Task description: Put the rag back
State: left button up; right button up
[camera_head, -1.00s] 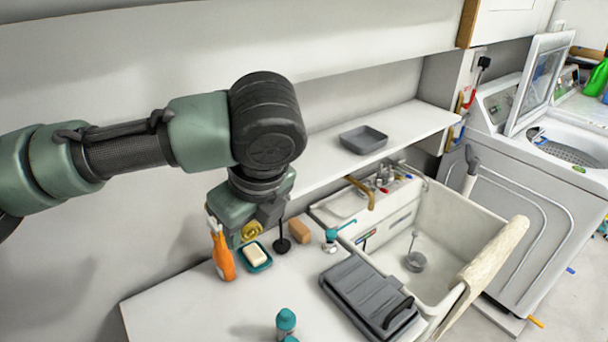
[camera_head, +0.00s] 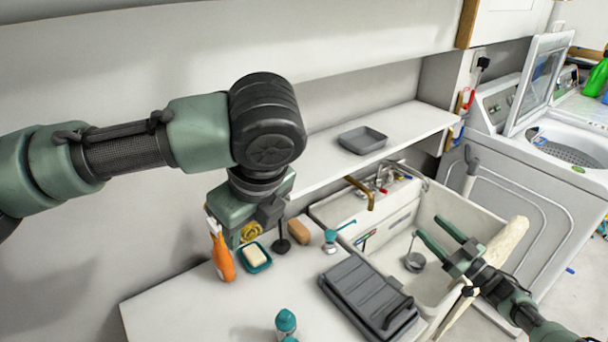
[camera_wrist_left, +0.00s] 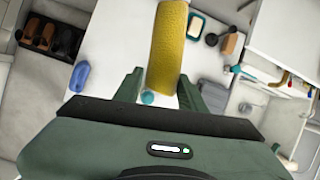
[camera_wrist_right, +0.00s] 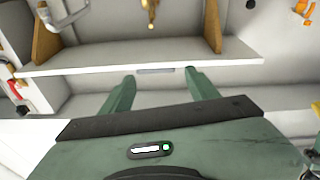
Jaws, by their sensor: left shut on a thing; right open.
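A rolled yellow rag (camera_wrist_left: 167,45) is between the fingers of my left gripper (camera_wrist_left: 158,86) in the left wrist view. In the head view only the rag's coiled end (camera_head: 251,232) shows beneath my left gripper (camera_head: 246,220), above the counter by the wall. My left gripper is shut on it. My right gripper (camera_head: 427,228) is open and empty over the sink. In the right wrist view, my right gripper (camera_wrist_right: 160,82) faces a white shelf. A grey tray (camera_head: 363,139) stands empty on the shelf above the sink.
An orange spray bottle (camera_head: 222,256), soap dish (camera_head: 256,259), brown block (camera_head: 299,231) and teal bottle (camera_head: 285,322) stand on the counter. A grey ridged board (camera_head: 365,298) lies beside the sink (camera_head: 480,223). A cream cloth (camera_head: 510,238) hangs over its rim. The shelf (camera_head: 420,119) around the tray is clear.

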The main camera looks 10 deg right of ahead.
jog(key=s+a+r+n+g+y, duration=0.1)
jog(key=a+r+n+g+y, duration=0.5)
jog(key=a+r+n+g, duration=0.8)
jog(key=a+r+n+g+y, duration=0.5)
jog(key=a+r+n, duration=0.6)
jog(key=a, duration=0.7)
jog(key=s+a+r+n+g+h, duration=0.3)
jog(key=s+a+n+h, duration=0.25)
jog(key=n, duration=0.35)
jog(key=x, duration=1.2)
jog(key=shift+s+r, duration=0.1)
jog(key=c, duration=1.2)
jog(key=o, duration=1.2)
